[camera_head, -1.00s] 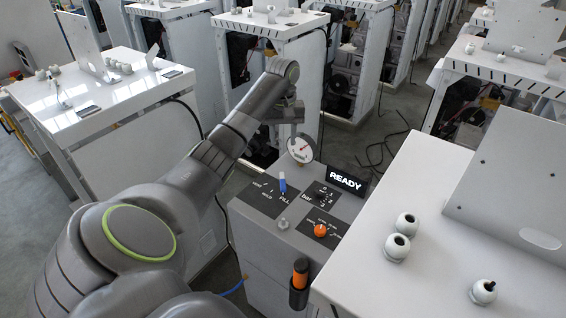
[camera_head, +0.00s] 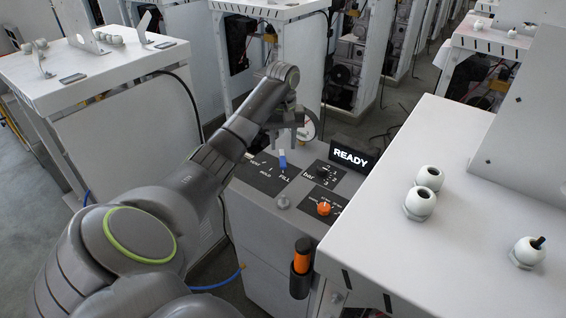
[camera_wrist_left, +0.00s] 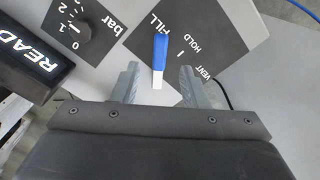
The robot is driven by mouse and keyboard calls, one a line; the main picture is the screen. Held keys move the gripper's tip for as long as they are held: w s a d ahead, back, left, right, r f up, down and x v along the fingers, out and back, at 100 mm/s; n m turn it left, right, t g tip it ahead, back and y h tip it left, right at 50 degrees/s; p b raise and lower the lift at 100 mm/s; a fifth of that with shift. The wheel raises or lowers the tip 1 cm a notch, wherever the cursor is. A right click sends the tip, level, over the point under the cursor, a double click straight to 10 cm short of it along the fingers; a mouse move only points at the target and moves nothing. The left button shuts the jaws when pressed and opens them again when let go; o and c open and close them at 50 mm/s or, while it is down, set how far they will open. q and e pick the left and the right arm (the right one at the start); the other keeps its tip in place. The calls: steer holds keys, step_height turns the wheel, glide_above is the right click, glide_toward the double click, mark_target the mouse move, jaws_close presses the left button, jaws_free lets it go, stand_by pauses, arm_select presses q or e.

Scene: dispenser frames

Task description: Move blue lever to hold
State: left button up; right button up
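The blue lever (camera_head: 282,160) stands on the dark VENT/HOLD/FILL label plate (camera_head: 262,182) of the grey dispenser panel, at the FILL end. In the left wrist view the lever (camera_wrist_left: 161,50) shows as a blue handle with a white end, close to the word FILL. My left gripper (camera_head: 287,137) is just above and behind the lever in the head view. In the wrist view its two fingers (camera_wrist_left: 160,72) are apart, one on each side of the lever's white end, with gaps visible. My right gripper is not in view.
A lit READY display (camera_head: 354,157), a black bar knob (camera_head: 326,171), an orange knob (camera_head: 323,208) and a round gauge (camera_head: 308,126) are close by. A white table (camera_head: 450,150) with white fittings stands at right.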

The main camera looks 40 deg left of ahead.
mark_target(283, 162)
arm_select(q)
step_height(283, 162, down, 6)
steer(key=shift+r+p, duration=0.1)
steer(key=shift+p, duration=0.55)
steer(key=shift+c, duration=0.4)
jaws_close()
